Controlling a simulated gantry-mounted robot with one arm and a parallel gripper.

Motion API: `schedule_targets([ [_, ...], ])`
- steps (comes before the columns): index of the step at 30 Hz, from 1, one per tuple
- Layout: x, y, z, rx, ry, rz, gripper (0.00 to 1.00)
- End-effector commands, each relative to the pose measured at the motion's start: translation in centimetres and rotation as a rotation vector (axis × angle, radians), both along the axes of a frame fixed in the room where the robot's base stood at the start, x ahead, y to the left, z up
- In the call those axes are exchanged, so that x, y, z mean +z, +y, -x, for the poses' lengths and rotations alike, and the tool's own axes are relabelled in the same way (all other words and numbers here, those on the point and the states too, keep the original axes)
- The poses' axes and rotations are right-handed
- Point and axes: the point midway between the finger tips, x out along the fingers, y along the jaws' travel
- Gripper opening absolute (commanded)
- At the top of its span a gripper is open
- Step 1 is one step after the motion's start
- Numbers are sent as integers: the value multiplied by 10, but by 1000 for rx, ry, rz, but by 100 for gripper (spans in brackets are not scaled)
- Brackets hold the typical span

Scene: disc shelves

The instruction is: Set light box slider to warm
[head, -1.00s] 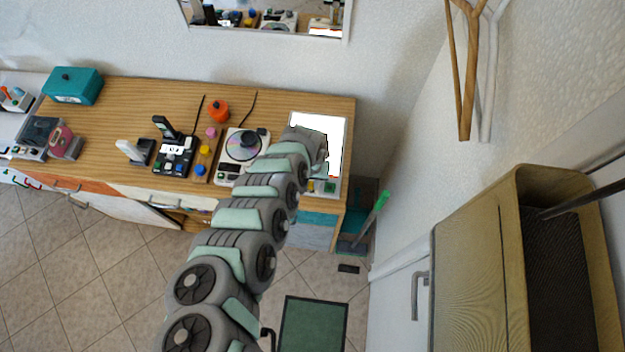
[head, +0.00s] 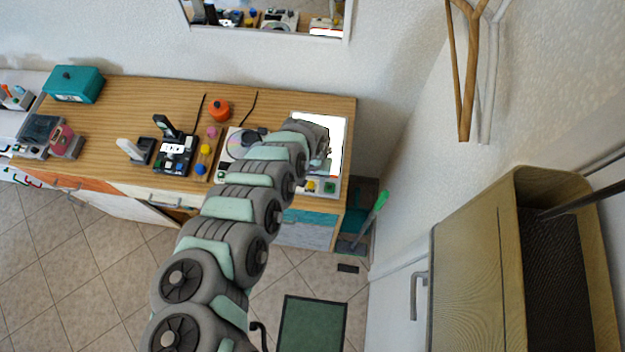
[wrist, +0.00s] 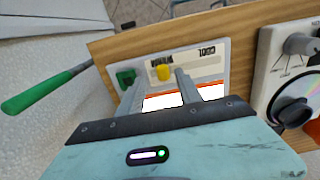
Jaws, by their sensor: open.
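The light box (head: 337,130) is a white lit panel at the right end of the counter; my arm covers part of it. Its control strip (wrist: 215,62) has a yellow slider knob (wrist: 163,72) and a green knob (wrist: 126,78). Both knobs also show in the head view, yellow (head: 310,186) left of green (head: 330,187).
A disc player (head: 238,141) stands left of the light box, its knob and disc (wrist: 296,111) close by in the wrist view. A green-handled tool (head: 377,213) stands beyond the counter's right end. The counter edge (wrist: 175,30) runs close to the control strip.

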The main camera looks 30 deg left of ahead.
Motion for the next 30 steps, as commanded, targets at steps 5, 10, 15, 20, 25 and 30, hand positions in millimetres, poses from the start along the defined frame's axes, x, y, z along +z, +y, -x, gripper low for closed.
schedule_targets([
  [5,27,3,-1,-2,-3,-5,42],
  [10,52,4,-2,1,-5,-6,42],
  [15,71,2,-1,1,-3,-3,42],
  [20,81,2,0,1,-2,-4,42],
  [25,83,0,0,1,-2,-2,42],
  [30,83,0,0,1,-2,-1,42],
])
